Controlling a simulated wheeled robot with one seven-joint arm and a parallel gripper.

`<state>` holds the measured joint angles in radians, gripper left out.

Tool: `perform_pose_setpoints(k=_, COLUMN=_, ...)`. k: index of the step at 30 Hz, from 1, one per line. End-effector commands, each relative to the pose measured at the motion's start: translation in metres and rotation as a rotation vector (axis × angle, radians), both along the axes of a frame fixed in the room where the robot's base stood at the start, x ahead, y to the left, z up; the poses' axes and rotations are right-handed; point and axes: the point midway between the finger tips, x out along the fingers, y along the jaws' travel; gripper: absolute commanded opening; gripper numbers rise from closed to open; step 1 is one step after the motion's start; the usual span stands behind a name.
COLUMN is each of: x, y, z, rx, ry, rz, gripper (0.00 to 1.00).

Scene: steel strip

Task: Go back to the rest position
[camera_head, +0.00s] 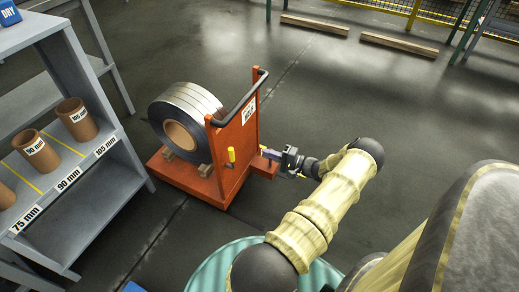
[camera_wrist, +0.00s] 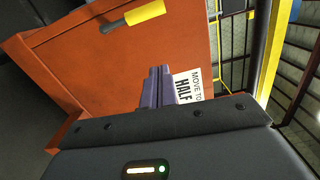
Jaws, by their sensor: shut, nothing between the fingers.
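My gripper (camera_head: 276,156) is at the right side of an orange cart in the head view, with my arm reaching out to it from the lower right. In the wrist view my gripper's fingers (camera_wrist: 157,86) are together, with nothing seen between them, in front of the cart's orange panel (camera_wrist: 75,65). I cannot tell whether the fingertips touch the panel. The orange cart (camera_head: 225,188) carries a steel strip coil (camera_head: 200,98) standing on edge on wooden blocks.
A yellow handle (camera_head: 231,155) sits on the cart panel; it also shows in the wrist view (camera_wrist: 145,13). A grey shelf (camera_head: 125,160) with labelled brown cores (camera_head: 76,119) stands at the left. Wooden beams (camera_head: 399,45) lie at the back. Floor behind the arm is clear.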

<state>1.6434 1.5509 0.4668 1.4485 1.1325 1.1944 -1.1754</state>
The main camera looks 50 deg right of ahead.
Motion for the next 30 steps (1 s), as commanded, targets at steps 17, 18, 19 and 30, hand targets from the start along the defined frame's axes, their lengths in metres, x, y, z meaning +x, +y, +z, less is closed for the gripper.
perform_pose_setpoints(k=17, x=-0.005, y=-0.001, z=0.000, rx=0.001, ry=0.000, rz=0.001, gripper=0.00)
perform_pose_setpoints(k=18, x=-0.005, y=-0.001, z=0.000, rx=0.001, ry=0.000, rz=0.001, gripper=0.00)
perform_pose_setpoints(k=19, x=-0.005, y=-0.001, z=0.000, rx=0.001, ry=0.000, rz=0.001, gripper=0.00)
perform_pose_setpoints(k=30, x=0.041, y=0.069, z=0.024, rx=-0.039, ry=0.195, rz=0.287, gripper=0.00)
